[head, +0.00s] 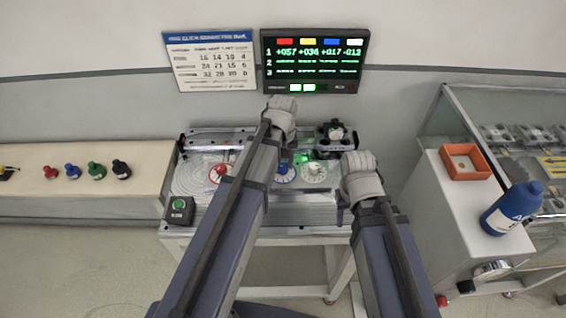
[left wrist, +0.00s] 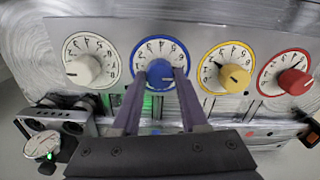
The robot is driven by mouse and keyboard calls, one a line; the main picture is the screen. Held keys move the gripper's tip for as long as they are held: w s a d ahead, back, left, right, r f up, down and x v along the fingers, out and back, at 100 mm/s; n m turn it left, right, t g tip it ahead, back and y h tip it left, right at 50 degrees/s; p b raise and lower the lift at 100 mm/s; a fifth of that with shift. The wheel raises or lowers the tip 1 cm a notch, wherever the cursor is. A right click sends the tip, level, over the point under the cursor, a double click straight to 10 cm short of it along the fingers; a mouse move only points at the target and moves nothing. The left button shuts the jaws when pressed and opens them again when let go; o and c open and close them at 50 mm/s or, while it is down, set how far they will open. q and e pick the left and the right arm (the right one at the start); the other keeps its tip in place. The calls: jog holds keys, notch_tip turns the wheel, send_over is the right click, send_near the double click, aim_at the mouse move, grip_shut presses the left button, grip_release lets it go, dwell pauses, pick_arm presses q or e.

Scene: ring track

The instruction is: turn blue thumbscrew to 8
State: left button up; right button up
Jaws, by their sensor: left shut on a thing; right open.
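The blue thumbscrew (left wrist: 160,74) is a round knob in the middle of a blue-rimmed white dial in the left wrist view. The dial (head: 286,174) shows partly beside my left arm in the head view. My left gripper (left wrist: 161,80) has its two fingers on either side of the blue thumbscrew and is shut on it. In the head view my left arm hides the fingers. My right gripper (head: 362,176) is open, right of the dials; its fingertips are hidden.
White (left wrist: 83,70), yellow (left wrist: 234,77) and red (left wrist: 295,81) knobs flank the blue one. A display (head: 315,60) reads +057, +036, +017, -012 in its first row. A chart (head: 212,60) hangs beside it. An orange tray (head: 465,162) and blue bottle (head: 512,208) stand right.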

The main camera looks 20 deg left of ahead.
pick_arm(q)
grip_shut()
jog(key=shift+m, duration=3.1)
jog(key=o, duration=1)
grip_release()
